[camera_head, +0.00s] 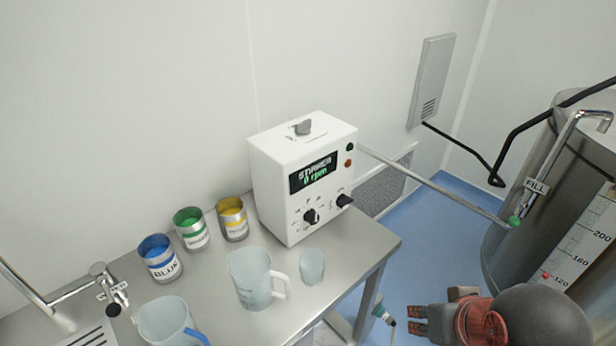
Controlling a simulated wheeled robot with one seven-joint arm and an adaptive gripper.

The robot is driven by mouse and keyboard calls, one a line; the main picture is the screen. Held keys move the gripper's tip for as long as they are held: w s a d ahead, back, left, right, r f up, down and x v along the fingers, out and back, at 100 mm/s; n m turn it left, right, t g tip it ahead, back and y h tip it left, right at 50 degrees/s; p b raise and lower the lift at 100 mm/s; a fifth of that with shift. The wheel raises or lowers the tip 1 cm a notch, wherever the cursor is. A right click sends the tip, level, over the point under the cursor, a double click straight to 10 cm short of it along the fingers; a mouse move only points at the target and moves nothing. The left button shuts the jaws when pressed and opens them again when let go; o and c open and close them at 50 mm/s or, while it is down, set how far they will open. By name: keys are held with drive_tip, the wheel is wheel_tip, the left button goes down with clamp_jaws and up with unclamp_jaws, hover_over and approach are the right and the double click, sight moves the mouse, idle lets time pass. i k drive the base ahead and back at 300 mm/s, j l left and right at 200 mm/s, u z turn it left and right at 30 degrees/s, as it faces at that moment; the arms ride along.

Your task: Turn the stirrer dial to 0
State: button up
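The white stirrer control box (275,165) stands on the steel table near the wall. Its dark display (314,174) reads "STIRRER" and "0 rpm". Two black dials sit low on its front: a left dial (311,216) and a right dial (345,200). Their small markings are too blurred to read, so I cannot tell which is the stirrer's or its exact setting. My gripper (418,320) is at the lower right, apart from the box, with its fingers toward the left. Nothing shows held in it; its finger gap is unclear.
A clear jug (250,278) and a small cup (312,266) stand in front of the box. Blue (160,258), green (191,228) and yellow (232,218) tins are to its left. A metal tank (530,240) stands at right. Blue floor (420,260) lies between table and tank.

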sight(311, 217)
drive_tip(key=j+z, duration=0.25)
drive_tip(key=z, duration=0.15)
drive_tip(key=j+z, duration=0.35)
